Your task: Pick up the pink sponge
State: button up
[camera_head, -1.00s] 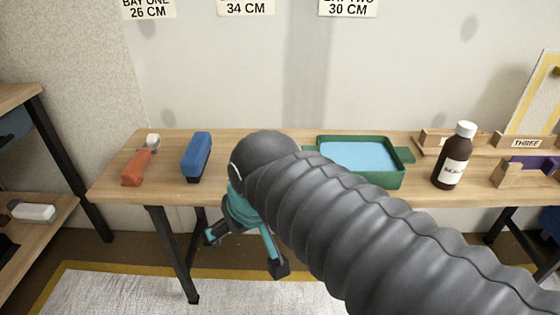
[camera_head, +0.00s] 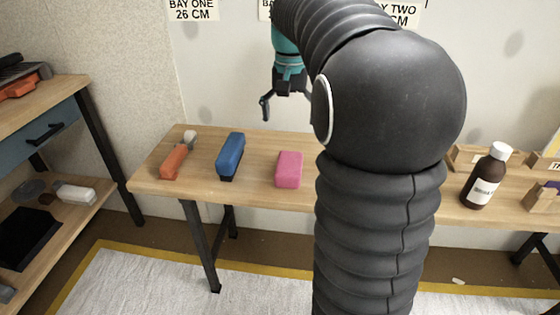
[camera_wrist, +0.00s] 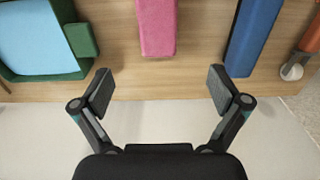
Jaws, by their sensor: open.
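The pink sponge (camera_head: 289,169) lies on the wooden table (camera_head: 258,189), right of the blue block in the head view. In the wrist view the sponge (camera_wrist: 157,27) is at the top middle, ahead of the fingers. My gripper (camera_head: 285,103) is raised above the back of the table in the head view, pointing down. In the wrist view my gripper (camera_wrist: 159,92) has its two fingers wide apart with nothing between them. The sponge is apart from both fingers; its upper end is cut off by that view's edge.
A blue block (camera_head: 230,155) and an orange-handled tool (camera_head: 173,162) lie left of the sponge. A green tray with blue contents (camera_wrist: 35,78) shows in the wrist view. A brown bottle (camera_head: 486,178) stands at the right. A wall is behind the table.

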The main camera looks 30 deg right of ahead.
aim_at(289, 162)
notch_tip(289, 162, down, 9)
jog(key=shift+r+b, duration=0.2)
jog(key=shift+b, duration=0.45)
jog(key=shift+s+f+b, duration=0.15)
jog(key=shift+f+b, duration=0.05)
jog(key=shift+f, duration=1.1)
jog(key=shift+s+f+b, duration=0.15)
jog(key=shift+f+b, duration=0.05)
jog(key=shift+f, duration=1.05)
jog(key=c, duration=1.1)
